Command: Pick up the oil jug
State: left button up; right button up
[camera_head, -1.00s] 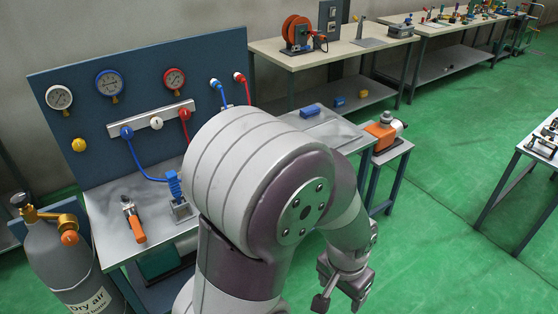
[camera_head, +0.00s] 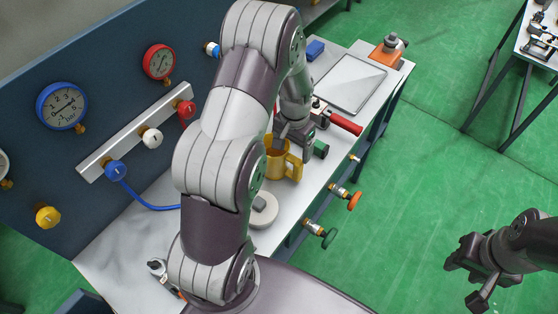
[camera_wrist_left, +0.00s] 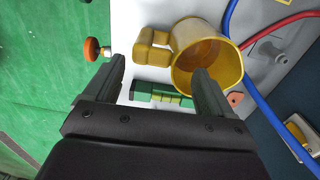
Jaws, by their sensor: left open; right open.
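The yellow oil jug (camera_head: 277,160) stands on the workbench, partly hidden by my left arm in the head view. The left wrist view looks down into its round mouth, and the jug (camera_wrist_left: 236,62) has a blocky handle (camera_wrist_left: 152,47) pointing left. My left gripper (camera_head: 292,138) is right at the jug, its jaws apart. In the left wrist view, my left gripper (camera_wrist_left: 159,65) has one finger overlapping the jug's mouth and the other left of the handle. I cannot tell whether that finger is inside or touches. My right gripper (camera_head: 470,272) is open and empty over the green floor.
A red-handled tool (camera_head: 345,123) and a green part (camera_head: 320,150) lie close to the jug. A round pale disc (camera_head: 262,210) sits nearer. Valves with orange (camera_head: 354,201) and green (camera_head: 329,238) knobs project from the bench front. A gauge panel (camera_head: 110,100) stands behind.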

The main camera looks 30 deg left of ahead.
aim_at(295, 159)
pick_arm(q)
jog(key=d+f+p, duration=0.1)
jog(key=f, duration=0.2)
jog(key=shift+s+d+p, duration=0.35)
jog(key=shift+d, duration=0.05)
jog(key=f, duration=0.1)
jog(key=a+f, duration=0.1)
jog(key=f, duration=0.1)
jog(key=shift+w+f, duration=0.2)
jog(key=shift+f, duration=0.1)
jog(key=shift+d, duration=0.1)
jog(key=shift+s+d+r, duration=0.1)
jog(key=shift+d+r, duration=0.05)
jog(key=c, duration=1)
grip_shut()
pick_arm(e)
jog(key=shift+s+d+r, duration=0.1)
jog(key=shift+d+r, duration=0.25)
jog(key=shift+r, duration=0.2)
jog(key=shift+s+d+r, duration=0.1)
jog(key=shift+d+r, duration=0.2)
jog(key=shift+r, duration=0.25)
pick_arm(q)
jog(key=shift+r, duration=0.1)
pick_arm(e)
jog(key=shift+f, duration=0.1)
